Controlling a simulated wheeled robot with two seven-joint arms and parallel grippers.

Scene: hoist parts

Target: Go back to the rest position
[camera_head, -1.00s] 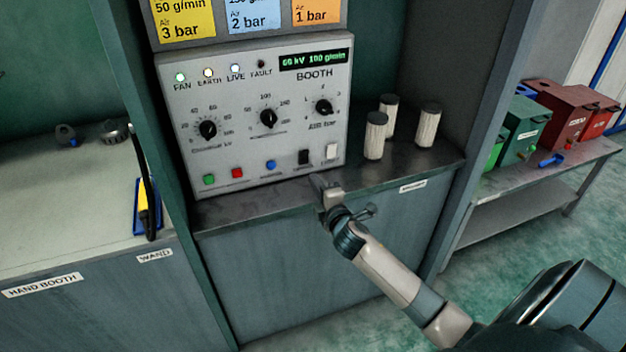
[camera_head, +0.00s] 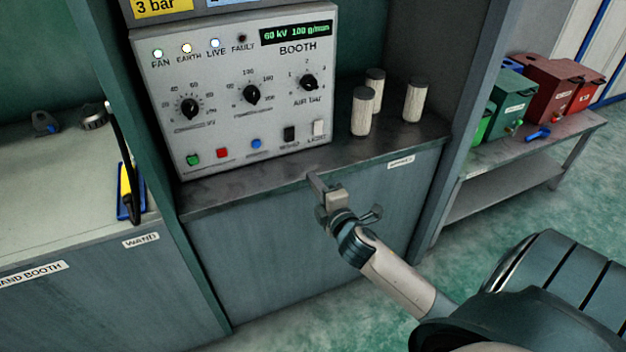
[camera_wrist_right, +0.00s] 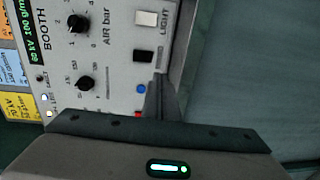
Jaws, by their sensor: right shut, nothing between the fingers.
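My right gripper (camera_head: 314,182) is shut and empty. In the head view it is at the front edge of the dark shelf, below the booth control panel (camera_head: 215,125), and looks apart from the panel. In the right wrist view the closed fingers (camera_wrist_right: 160,100) show in front of the panel's lower part, near the blue button (camera_wrist_right: 140,89). The panel display (camera_head: 296,31) reads 60 kV 100 g/min. The FAN, EARTH and LIVE lamps are lit and the FAULT lamp is dark. My left gripper is in neither view.
Several pale cylinders with dark caps, such as this one (camera_head: 362,112), stand on the dark shelf (camera_head: 250,185) right of the panel. Green and red containers (camera_head: 550,88) stand on a right-hand table. Floor shows between the cabinet and that table.

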